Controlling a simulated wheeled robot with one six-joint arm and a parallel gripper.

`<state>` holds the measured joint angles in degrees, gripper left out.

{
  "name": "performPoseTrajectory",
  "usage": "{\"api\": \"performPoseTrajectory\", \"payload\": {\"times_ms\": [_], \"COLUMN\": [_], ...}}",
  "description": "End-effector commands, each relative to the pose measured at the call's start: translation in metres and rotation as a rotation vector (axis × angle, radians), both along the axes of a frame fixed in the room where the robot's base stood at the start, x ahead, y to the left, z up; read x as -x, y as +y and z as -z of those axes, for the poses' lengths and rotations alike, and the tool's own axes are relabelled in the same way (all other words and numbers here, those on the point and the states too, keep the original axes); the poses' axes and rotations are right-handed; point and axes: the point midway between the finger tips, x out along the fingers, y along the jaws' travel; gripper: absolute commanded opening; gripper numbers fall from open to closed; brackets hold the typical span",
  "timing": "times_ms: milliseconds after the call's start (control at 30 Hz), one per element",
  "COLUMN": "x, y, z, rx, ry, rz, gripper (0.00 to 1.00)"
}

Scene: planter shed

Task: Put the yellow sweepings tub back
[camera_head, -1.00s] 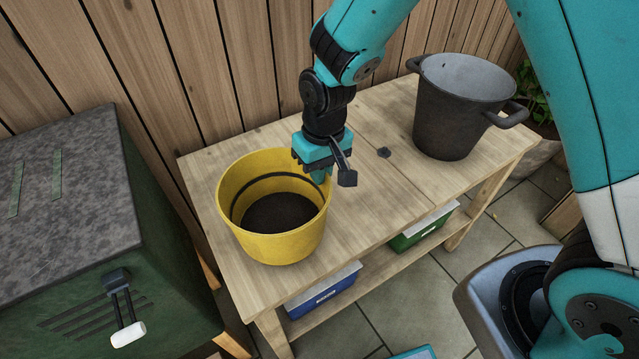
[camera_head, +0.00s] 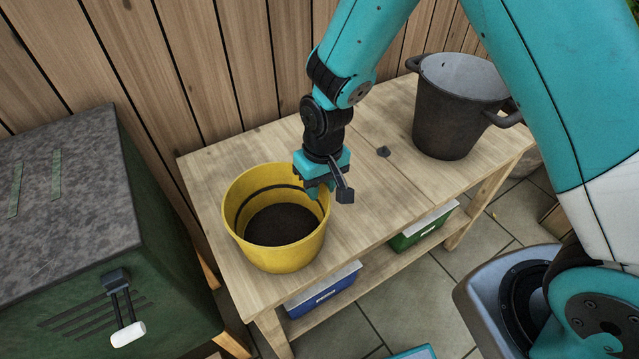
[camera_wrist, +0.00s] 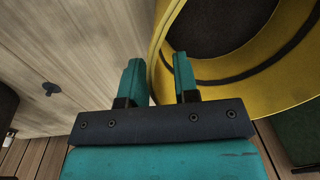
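The yellow tub (camera_head: 285,250) is upright at the left part of the wooden bench, with dark soil-like sweepings inside and a dark band around its inner wall. My gripper (camera_head: 318,190) is at its right rim, pointing down, with the tub's wall between the fingers. In the wrist view my gripper (camera_wrist: 160,85) has one finger inside and one outside the yellow tub wall (camera_wrist: 161,65). I cannot tell whether the tub's base touches the bench top.
A dark two-handled pot (camera_head: 447,120) stands at the bench's (camera_head: 365,205) right end. A small dark knob (camera_head: 382,151) lies mid-bench. Blue (camera_head: 322,297) and green (camera_head: 422,232) bins sit on the shelf below. A green cabinet (camera_head: 165,255) stands left; a plank fence is behind.

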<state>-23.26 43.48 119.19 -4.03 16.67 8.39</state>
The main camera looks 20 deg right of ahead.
Motion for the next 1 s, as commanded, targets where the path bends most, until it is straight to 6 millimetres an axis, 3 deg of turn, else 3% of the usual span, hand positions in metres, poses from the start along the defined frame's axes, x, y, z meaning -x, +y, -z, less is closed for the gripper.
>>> {"api": "performPoseTrajectory", "payload": {"times_ms": [167, 267, 600, 833, 1000], "x": [0.000, -0.001, -0.002, -0.002, 0.024], "y": [0.000, -0.001, -0.006, -0.008, -0.012], "z": [-0.006, -0.019, -0.092, -0.120, -0.157], "rx": [-0.001, -0.002, -0.001, -0.003, -0.058], "ry": [-0.002, -0.004, -0.005, -0.002, -0.013], "rz": [0.000, 0.000, 0.000, -0.001, -0.042], "gripper": [0.28, 0.28, 0.28, 0.28, 0.28]}}
